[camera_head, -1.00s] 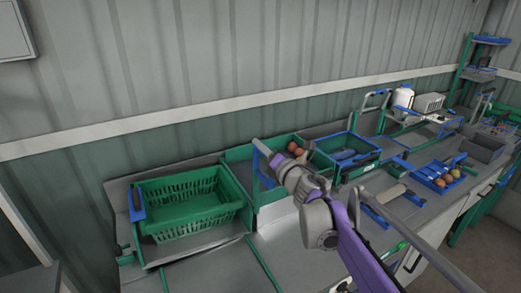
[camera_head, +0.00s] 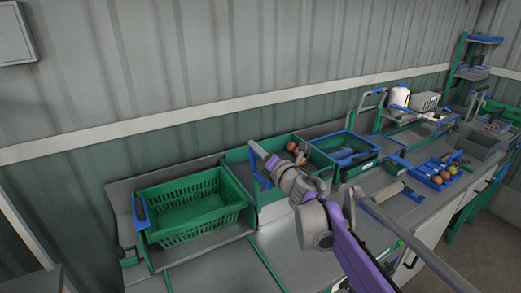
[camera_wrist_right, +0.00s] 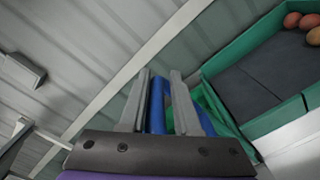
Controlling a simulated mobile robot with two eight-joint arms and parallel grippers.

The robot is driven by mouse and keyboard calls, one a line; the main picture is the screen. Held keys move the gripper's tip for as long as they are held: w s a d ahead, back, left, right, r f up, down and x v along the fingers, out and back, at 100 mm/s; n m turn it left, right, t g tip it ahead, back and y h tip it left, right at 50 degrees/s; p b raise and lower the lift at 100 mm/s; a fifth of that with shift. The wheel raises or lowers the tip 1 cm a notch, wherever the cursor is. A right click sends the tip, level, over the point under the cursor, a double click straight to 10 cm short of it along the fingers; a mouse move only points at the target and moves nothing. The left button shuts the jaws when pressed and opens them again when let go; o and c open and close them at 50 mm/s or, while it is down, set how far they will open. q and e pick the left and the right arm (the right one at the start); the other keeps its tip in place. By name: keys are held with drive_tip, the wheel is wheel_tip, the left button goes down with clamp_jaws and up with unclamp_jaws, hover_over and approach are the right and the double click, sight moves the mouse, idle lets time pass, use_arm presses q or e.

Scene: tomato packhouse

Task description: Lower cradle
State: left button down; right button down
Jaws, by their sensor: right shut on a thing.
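A green slatted crate (camera_head: 195,207) rests in a grey cradle (camera_head: 190,252) at the left end of the bench; the cradle seems tilted, but how far is hard to tell. A blue handle (camera_head: 141,211) stands at the crate's left side. Another blue bar-like handle (camera_head: 262,183) stands to its right, beside my right gripper (camera_head: 261,160). In the right wrist view, my gripper (camera_wrist_right: 158,85) is shut on this blue handle (camera_wrist_right: 157,108), which lies between its fingers. My arm and gripper hide part of the handle and its mounting. My left gripper is out of view.
Behind my right gripper is a green-walled bin (camera_head: 236,155) with a few tomatoes (camera_head: 291,147). A green and blue box (camera_head: 359,162) and a blue tray (camera_head: 421,176) with fruit lie further right. The corrugated wall stands close behind the bench.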

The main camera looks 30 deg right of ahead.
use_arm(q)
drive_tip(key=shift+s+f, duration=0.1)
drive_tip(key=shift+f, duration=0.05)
use_arm(e)
drive_tip(key=shift+s+a+f, duration=0.1)
drive_tip(key=shift+a+f, duration=0.35)
drive_tip(key=shift+a, duration=0.05)
drive_tip(key=c, duration=0.9)
unclamp_jaws()
drive_tip(key=shift+o, duration=0.7)
drive_tip(key=shift+a, duration=0.1)
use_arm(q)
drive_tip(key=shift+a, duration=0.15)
use_arm(e)
drive_tip(key=shift+a+r, duration=0.1)
drive_tip(key=shift+r, duration=0.05)
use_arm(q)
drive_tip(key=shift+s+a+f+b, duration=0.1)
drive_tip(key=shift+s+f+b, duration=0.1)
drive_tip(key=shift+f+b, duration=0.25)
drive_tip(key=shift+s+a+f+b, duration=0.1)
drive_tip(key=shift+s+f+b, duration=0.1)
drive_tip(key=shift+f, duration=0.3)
use_arm(e)
drive_tip(key=s, duration=1.1)
